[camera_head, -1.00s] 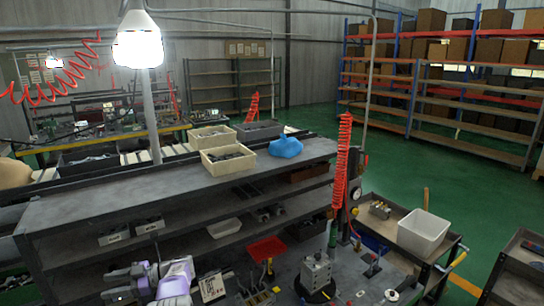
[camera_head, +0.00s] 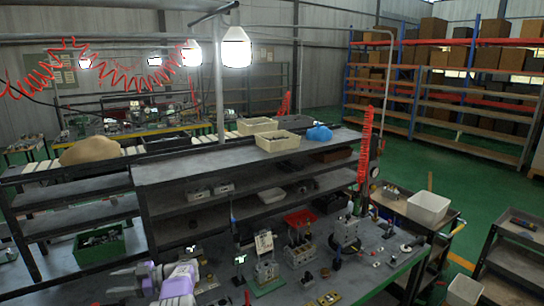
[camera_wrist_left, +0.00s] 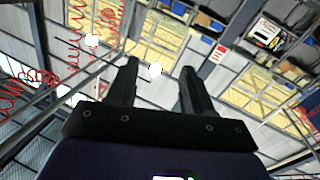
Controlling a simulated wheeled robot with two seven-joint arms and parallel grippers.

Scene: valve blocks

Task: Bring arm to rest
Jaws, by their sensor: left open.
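My left arm, with white and purple links (camera_head: 178,284), shows at the bottom of the head view. My right gripper is not in view.
A grey workbench (camera_head: 376,270) with valve blocks (camera_head: 346,231) and small fittings lies right of my arm. Behind it stands a shelf unit (camera_head: 180,172) with cream bins (camera_head: 277,141). A green crate (camera_head: 100,245) is on the left.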

